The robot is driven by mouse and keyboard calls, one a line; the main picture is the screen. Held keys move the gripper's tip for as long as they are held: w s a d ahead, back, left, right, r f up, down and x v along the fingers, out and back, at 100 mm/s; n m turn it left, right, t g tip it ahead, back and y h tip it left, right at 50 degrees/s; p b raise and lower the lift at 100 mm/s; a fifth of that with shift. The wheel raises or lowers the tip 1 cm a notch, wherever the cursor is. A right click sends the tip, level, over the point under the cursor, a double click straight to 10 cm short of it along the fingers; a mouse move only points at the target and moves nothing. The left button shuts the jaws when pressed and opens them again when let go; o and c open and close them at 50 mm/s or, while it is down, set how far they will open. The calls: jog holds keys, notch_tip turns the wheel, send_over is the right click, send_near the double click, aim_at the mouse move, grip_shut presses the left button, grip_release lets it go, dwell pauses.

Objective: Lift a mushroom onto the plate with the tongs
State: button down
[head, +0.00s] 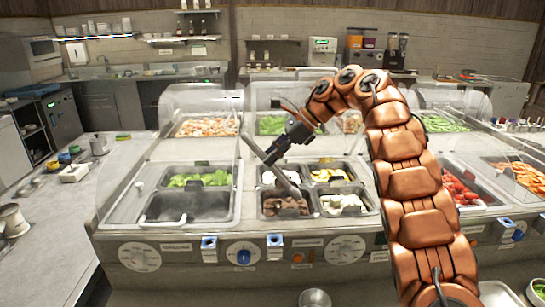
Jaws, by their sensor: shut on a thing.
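My gripper (274,154) is shut on grey metal tongs (286,182), gripping them partway along. The tongs slant from upper left down to the right. Their lower end is over or in a small well of brown pieces (285,206). A well of white pieces (342,204) is just to the right. I cannot tell for sure which of these are mushrooms. A pale flat thing (497,294), possibly the plate, is partly cut off at the bottom right edge. No food shows between the tong tips, but they are too small to be sure.
Clear guards (200,100) stand over the back wells. A larger empty-looking dark well (188,206) is at left, below a well of greens (200,180). Red pieces (457,190) fill a well at right. A metal cup (314,298) stands at the front. The left counter has free room.

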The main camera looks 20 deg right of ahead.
notch_tip(320, 180, up, 9)
jog(key=p, duration=0.7)
jog(key=shift+r, duration=0.2)
jog(key=shift+a, duration=0.1)
